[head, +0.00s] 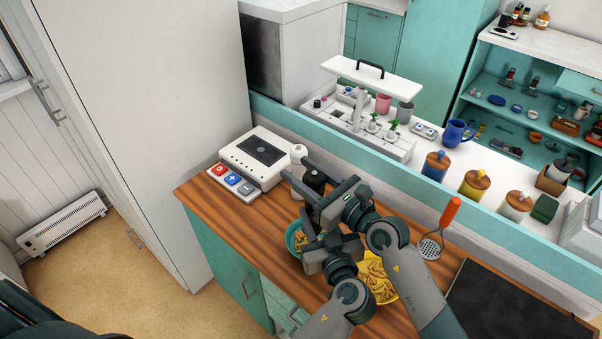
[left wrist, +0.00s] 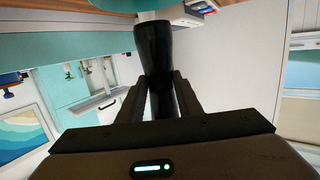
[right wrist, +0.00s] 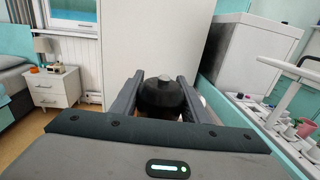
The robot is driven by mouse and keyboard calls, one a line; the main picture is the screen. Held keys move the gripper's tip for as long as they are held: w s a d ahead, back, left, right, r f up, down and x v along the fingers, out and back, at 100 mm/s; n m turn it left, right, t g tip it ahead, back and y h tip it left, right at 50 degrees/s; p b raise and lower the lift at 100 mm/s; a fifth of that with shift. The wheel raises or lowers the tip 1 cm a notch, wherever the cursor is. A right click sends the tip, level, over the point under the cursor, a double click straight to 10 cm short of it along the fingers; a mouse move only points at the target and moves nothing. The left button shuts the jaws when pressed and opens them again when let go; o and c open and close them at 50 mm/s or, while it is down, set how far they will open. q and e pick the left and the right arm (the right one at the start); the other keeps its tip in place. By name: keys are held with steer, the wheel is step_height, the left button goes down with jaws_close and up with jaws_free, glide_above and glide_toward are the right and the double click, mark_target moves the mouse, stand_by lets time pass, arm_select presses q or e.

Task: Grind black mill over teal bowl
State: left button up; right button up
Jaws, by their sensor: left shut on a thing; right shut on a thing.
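The black mill (head: 314,179) is held between my two grippers, roughly upright, above the counter. My right gripper (head: 326,196) is shut on its upper part; the black cap with its grey knob shows between the fingers in the right wrist view (right wrist: 160,92). My left gripper (head: 310,232) is below, shut on the black body, which shows between its fingers in the left wrist view (left wrist: 157,65). The teal bowl (head: 291,242), with pasta in it, stands on the counter beneath and beside my left gripper, which partly hides it. The mill's lower end is hidden in the head view.
A white mill (head: 298,153) stands behind the black one. A button panel (head: 232,180) and white appliance (head: 258,155) are at left. A slotted spatula (head: 432,243) lies right. Wooden counter (head: 235,222) is clear front left.

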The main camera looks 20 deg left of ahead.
mark_target(322, 188)
steer(key=shift+w+m+t+h, duration=0.1)
steer(key=shift+m+t+h, duration=0.35)
steer(key=shift+t, duration=0.25)
steer(key=o, duration=1)
steer(key=shift+o, duration=0.2)
steer(key=shift+d, duration=0.1)
steer(key=v, duration=1.2)
steer(key=shift+w, duration=0.1)
